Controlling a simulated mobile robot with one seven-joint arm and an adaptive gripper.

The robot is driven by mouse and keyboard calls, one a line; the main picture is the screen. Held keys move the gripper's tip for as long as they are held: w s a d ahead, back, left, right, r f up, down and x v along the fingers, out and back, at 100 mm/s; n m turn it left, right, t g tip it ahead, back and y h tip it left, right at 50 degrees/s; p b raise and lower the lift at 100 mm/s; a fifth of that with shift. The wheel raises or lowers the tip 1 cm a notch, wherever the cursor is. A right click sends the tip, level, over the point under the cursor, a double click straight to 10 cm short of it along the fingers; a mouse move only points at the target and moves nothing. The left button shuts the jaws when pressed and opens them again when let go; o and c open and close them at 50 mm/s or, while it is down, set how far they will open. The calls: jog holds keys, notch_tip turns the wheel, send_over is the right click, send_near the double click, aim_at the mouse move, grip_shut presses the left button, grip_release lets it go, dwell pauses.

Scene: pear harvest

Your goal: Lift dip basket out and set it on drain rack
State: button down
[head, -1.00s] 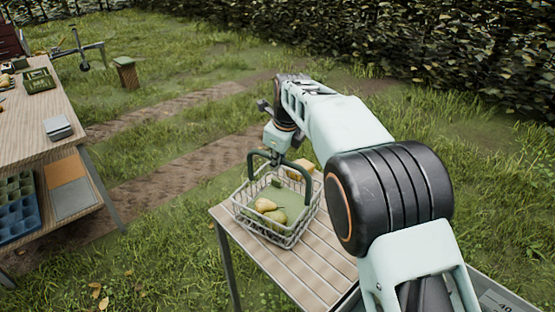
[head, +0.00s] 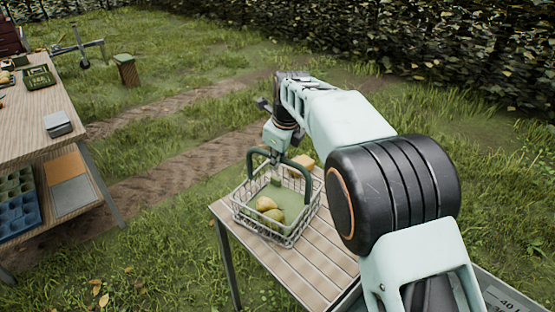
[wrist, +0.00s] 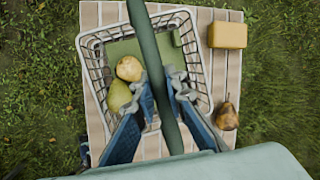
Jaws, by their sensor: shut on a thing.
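The dip basket (head: 284,237), a light wire basket with a dark green arched handle (head: 307,183), is upright over a slatted wooden top (head: 301,268). I cannot tell whether its base touches the slats. It holds pears (head: 265,204) and a flat green sheet, also visible in the wrist view (wrist: 122,46). My gripper (wrist: 162,92) is shut on the handle, with a blue-backed finger on each side of the bar. In the head view my gripper (head: 275,153) is partly hidden by the wrist and handle.
On the slats right of the basket lie a yellow block (wrist: 227,35) and a brownish pear (wrist: 227,116). A workbench (head: 35,112) with a blue tray (head: 20,215) on its lower shelf stands at left. Grass lies between bench and slatted table.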

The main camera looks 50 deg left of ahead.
jog(key=c, duration=1.9)
grip_release()
jog(key=shift+s+d+f, duration=0.1)
jog(key=v, duration=1.2)
